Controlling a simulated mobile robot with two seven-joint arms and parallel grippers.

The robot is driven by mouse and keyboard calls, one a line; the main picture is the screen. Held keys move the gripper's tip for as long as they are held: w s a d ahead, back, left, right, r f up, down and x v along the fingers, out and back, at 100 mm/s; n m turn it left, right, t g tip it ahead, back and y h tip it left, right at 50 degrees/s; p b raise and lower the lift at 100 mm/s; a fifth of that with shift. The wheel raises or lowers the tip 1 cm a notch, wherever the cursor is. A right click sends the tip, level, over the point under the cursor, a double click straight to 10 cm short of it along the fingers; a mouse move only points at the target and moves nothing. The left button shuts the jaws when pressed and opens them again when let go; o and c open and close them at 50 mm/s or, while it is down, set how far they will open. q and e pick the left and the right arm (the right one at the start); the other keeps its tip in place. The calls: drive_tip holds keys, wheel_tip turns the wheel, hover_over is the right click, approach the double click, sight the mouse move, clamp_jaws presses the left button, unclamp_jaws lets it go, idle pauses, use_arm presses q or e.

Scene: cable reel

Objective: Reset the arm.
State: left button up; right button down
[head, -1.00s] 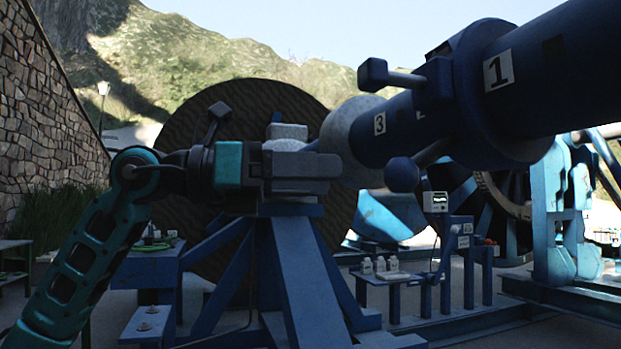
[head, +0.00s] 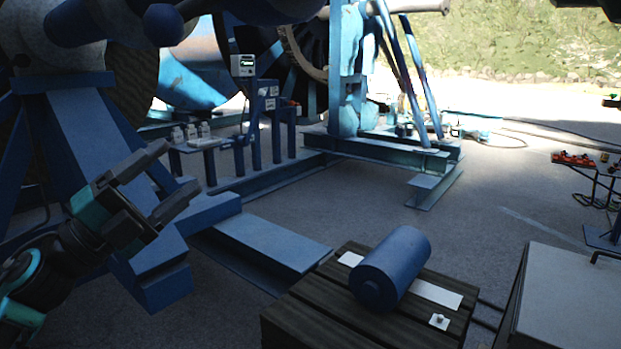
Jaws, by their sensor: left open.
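My left arm comes in at the lower left, dark with teal parts. Its gripper (head: 180,170) points up and to the right, with its two dark fingers apart and nothing seen between them. In the picture it lies in front of the blue reel stand (head: 78,125); I cannot tell the exact gap to it. A blue cylinder (head: 392,268) lies on a dark slatted wooden crate (head: 300,315) at the bottom centre, well to the right of the gripper. My right gripper is not in view.
A low blue beam (head: 262,243) runs along the floor between the stand and the crate. A grey box (head: 570,295) stands at the lower right. A small table with white bottles (head: 191,132) is behind.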

use_arm(q)
wheel_tip(320, 180, down, 23)
drive_tip(key=s+a+n+t+y+p, duration=0.2)
drive_tip(key=n+t+y, duration=0.2)
drive_tip(key=n+y, duration=1.15)
drive_tip(key=s+d+f+n+g, duration=0.1)
drive_tip(key=s+f+n+g, duration=0.3)
drive_tip(key=s+f, duration=0.4)
drive_tip(key=s+d+f+n+g, duration=0.2)
drive_tip(key=s+f+n+g, duration=0.2)
drive_tip(key=f, duration=0.9)
drive_tip(key=s+n, duration=0.3)
drive_tip(key=s, duration=0.1)
drive_tip(key=shift+s+d+y+p, duration=0.25)
drive_tip(key=shift+s+y+p, duration=0.1)
drive_tip(key=shift+s, duration=0.05)
